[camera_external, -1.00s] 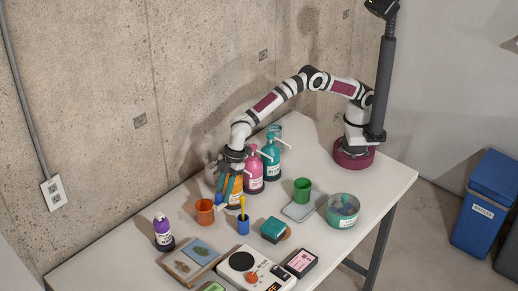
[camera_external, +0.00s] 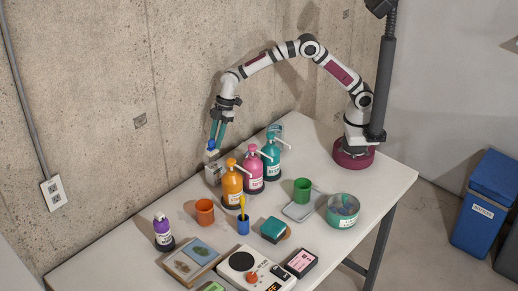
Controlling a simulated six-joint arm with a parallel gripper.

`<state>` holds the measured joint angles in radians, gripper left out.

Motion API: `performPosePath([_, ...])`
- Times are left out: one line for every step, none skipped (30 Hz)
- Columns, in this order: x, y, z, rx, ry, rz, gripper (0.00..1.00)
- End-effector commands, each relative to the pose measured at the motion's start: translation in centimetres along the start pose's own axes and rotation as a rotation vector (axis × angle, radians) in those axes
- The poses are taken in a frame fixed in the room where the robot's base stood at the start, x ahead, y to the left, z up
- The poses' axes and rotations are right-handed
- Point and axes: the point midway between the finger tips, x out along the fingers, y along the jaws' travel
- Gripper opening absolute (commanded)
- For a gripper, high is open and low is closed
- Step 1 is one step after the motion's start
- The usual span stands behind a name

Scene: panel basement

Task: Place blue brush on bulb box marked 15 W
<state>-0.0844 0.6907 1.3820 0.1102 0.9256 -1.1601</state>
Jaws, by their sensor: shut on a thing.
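My gripper (camera_external: 216,141) is at the back left of the table, behind and left of the orange pump bottle (camera_external: 232,188). Its teal fingers point down and are shut on a small blue thing, which looks like the blue brush (camera_external: 211,145). The blue thing is just above a pale grey box-like thing (camera_external: 213,173) by the wall; I cannot tell whether they touch. The orange bottle partly hides that box. No 15 W mark is readable on any thing here.
Pink (camera_external: 254,172) and teal (camera_external: 271,158) pump bottles stand right of the orange one. A blue cup (camera_external: 243,227) holds a yellow thing. An orange cup (camera_external: 205,212), purple bottle (camera_external: 163,232), green cup (camera_external: 302,191) and round teal container (camera_external: 342,211) stand around.

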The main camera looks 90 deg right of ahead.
Motion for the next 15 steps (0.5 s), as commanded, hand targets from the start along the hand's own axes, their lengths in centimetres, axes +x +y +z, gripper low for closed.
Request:
performPosePath([0.9, -0.1, 0.4, 0.000, -0.002, -0.001, 0.00])
performPosePath([1.4, -0.1, 0.6, 0.000, -0.002, -0.001, 0.00])
performPosePath([2.0, -0.1, 0.8, 0.000, -0.002, -0.001, 0.00])
performPosePath([2.6, -0.1, 1.1, 0.000, -0.003, -0.002, 0.00])
performPosePath([3.3, -0.1, 1.4, 0.000, -0.003, -0.001, 0.00])
performPosePath([4.1, -0.1, 1.7, 0.000, -0.003, -0.001, 0.00])
performPosePath([4.6, -0.1, 1.9, 0.001, -0.003, -0.001, 0.00])
performPosePath([5.0, -0.1, 2.0, 0.001, -0.001, 0.000, 0.00])
performPosePath([5.3, -0.1, 2.2, 0.001, -0.002, 0.000, 0.00])
performPosePath([5.5, -0.1, 2.2, 0.000, -0.001, 0.000, 0.00])
performPosePath([5.5, -0.1, 2.3, 0.000, -0.001, 0.001, 0.00])
performPosePath([5.5, 0.0, 2.2, -0.001, 0.000, 0.001, 0.00])
performPosePath([5.5, 0.0, 2.2, -0.001, 0.000, 0.002, 0.00])
performPosePath([5.5, 0.0, 2.2, -0.001, 0.000, 0.001, 0.00])
performPosePath([5.5, -0.1, 2.2, -0.001, 0.000, 0.001, 0.00])
